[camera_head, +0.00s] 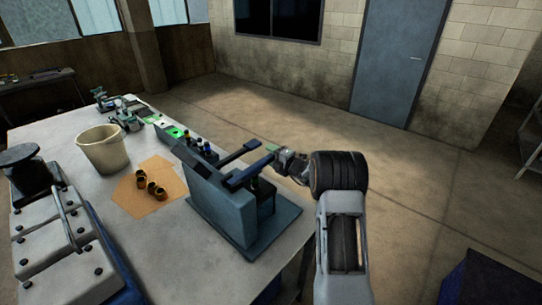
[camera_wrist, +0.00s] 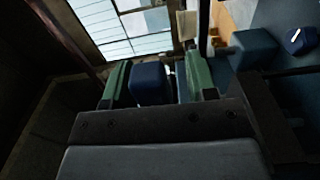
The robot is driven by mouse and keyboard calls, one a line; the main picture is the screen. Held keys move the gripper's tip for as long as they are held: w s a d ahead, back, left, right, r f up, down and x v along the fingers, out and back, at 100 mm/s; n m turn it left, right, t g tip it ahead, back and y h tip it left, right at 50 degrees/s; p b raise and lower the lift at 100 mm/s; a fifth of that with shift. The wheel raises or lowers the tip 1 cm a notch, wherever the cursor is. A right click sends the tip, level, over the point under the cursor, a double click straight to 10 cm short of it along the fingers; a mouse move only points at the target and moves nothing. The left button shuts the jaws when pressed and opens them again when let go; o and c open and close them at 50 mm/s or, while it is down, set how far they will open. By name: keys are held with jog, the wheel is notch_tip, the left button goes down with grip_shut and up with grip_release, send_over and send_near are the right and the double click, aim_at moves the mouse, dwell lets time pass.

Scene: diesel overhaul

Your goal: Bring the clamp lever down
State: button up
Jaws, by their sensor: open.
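The clamp fixture (camera_head: 220,205) is a blue-grey upright block on a flat base plate at the table's near right corner. Two dark blue bars stick out near its top towards the right. The nearer bar, apparently the clamp lever (camera_head: 248,172), reaches to my gripper (camera_head: 277,150) and looks roughly level. In the wrist view the green fingers of my gripper (camera_wrist: 157,68) are apart, with a dark blue block end, apparently the lever's (camera_wrist: 149,84), between them. Whether either finger touches it cannot be told.
The farther bar (camera_head: 238,153) lies close beside the lever. A bucket (camera_head: 103,148), an orange mat (camera_head: 140,198) with several brass bushings and a grey engine cover (camera_head: 62,255) are on the table (camera_head: 165,260).

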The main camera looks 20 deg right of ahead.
jog(key=b+v, duration=0.3)
jog(key=v, duration=1)
jog(key=shift+s+b, duration=0.35)
jog(key=shift+b, duration=0.05)
jog(key=shift+d, duration=0.1)
